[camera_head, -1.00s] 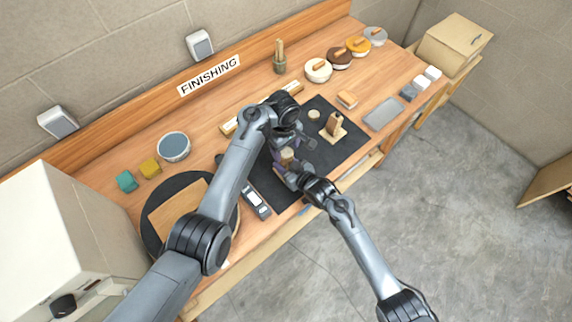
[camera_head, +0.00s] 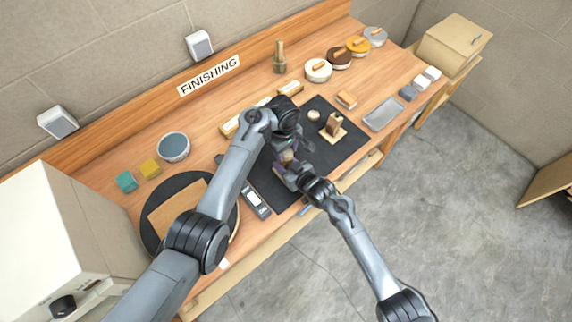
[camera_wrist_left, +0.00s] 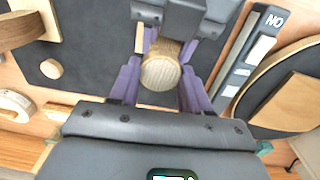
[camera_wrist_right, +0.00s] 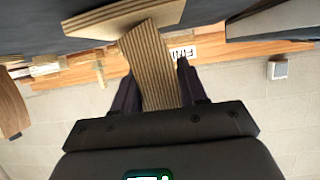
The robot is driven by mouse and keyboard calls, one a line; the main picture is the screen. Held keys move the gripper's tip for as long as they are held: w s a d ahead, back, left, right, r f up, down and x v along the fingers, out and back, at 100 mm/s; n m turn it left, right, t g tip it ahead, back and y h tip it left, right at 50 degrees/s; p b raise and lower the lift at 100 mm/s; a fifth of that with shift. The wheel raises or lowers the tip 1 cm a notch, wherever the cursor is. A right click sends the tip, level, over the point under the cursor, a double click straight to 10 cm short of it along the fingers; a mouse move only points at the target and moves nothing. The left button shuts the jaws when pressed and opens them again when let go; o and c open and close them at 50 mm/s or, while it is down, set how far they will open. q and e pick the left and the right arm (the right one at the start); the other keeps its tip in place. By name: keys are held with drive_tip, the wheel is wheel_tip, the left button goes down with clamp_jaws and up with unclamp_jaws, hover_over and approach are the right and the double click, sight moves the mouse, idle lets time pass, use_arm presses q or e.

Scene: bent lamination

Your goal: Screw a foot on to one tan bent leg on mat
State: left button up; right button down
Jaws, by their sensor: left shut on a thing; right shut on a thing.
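My left gripper (camera_head: 290,144) is above the mat, fingers shut around a round pale wooden foot (camera_wrist_left: 161,74), whose disc end shows between the purple fingers in the left wrist view. My right gripper (camera_head: 288,172) is just in front and below, shut on a tan bent leg (camera_wrist_right: 150,62) of striped plywood. A flat plate of the leg (camera_wrist_right: 125,16) spreads beyond the fingers. The foot is close to the leg; whether its thread is engaged is hidden. A second tan bent leg (camera_head: 333,125) stands on the mat (camera_head: 348,143), with a loose round foot (camera_head: 314,115) beside it.
A dark handheld device (camera_head: 257,203) lies at the mat's left edge. A black round turntable with a wooden board (camera_head: 175,208) is further left. A grey tray (camera_head: 384,114) lies right of the mat.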

use_arm(q)
drive_tip(key=m, duration=0.6)
drive_tip(key=shift+a+m, duration=0.1)
drive_tip(key=shift+m, duration=0.3)
drive_tip(key=m, duration=0.5)
drive_tip(key=shift+a+f, duration=0.1)
drive_tip(key=m, duration=0.5)
drive_tip(key=shift+w+m, duration=0.1)
drive_tip(key=shift+m, duration=0.3)
drive_tip(key=m, duration=0.5)
drive_tip(key=shift+a, duration=0.1)
drive_tip(key=m, duration=0.5)
drive_tip(key=shift+m, duration=0.3)
drive_tip(key=m, duration=0.4)
drive_tip(key=shift+w, duration=0.1)
drive_tip(key=m, duration=0.6)
drive_tip(key=shift+m, duration=0.4)
drive_tip(key=m, duration=0.4)
drive_tip(key=o, duration=1.1)
drive_tip(key=shift+c, duration=0.2)
drive_tip(key=shift+o, duration=0.6)
drive_tip(key=shift+d, duration=0.25)
drive_tip(key=shift+m, duration=0.3)
